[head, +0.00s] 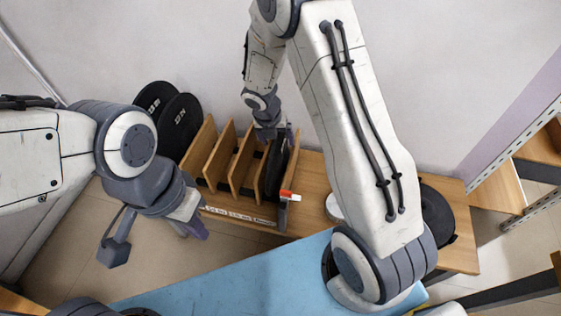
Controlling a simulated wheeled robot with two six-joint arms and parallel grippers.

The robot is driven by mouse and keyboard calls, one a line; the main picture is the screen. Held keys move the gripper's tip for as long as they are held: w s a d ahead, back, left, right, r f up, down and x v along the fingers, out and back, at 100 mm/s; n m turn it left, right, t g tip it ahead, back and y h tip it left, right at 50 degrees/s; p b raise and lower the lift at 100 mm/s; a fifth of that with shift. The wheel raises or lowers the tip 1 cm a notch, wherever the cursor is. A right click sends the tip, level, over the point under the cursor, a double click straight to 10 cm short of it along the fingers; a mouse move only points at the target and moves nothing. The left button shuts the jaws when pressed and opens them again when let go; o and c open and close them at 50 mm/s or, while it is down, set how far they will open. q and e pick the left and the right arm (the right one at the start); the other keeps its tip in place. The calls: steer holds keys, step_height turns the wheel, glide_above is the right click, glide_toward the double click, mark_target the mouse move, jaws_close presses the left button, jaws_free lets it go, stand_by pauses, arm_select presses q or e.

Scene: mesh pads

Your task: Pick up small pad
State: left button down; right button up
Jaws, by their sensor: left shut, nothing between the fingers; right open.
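A wooden rack (222,158) with upright dividers stands on the wooden table. A dark round pad (276,170) stands on edge in its right-hand slot. My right gripper (278,133) is at the top of this pad, pointing down, open. Whether its fingers touch the pad is too small to tell. My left gripper (190,228) is shut and empty, in front of the rack and to its left, apart from it. Two larger black discs (180,126) stand at the rack's left. Which pad counts as the small one is not clear.
A dark disc (437,214) lies at the table's right, partly behind my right arm. A white round item (334,207) and a red-and-white item (289,196) are near the rack's right end. A blue surface (250,275) lies in front. Metal shelving (515,158) stands at right.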

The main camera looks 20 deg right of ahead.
steer(key=b+x, duration=0.2)
steer(key=x, duration=0.3)
steer(key=shift+d+r, duration=0.1)
steer(key=shift+d, duration=0.05)
steer(key=shift+c, duration=0.3)
steer(key=shift+w+r, duration=0.1)
steer(key=shift+r, duration=0.05)
jaws_close()
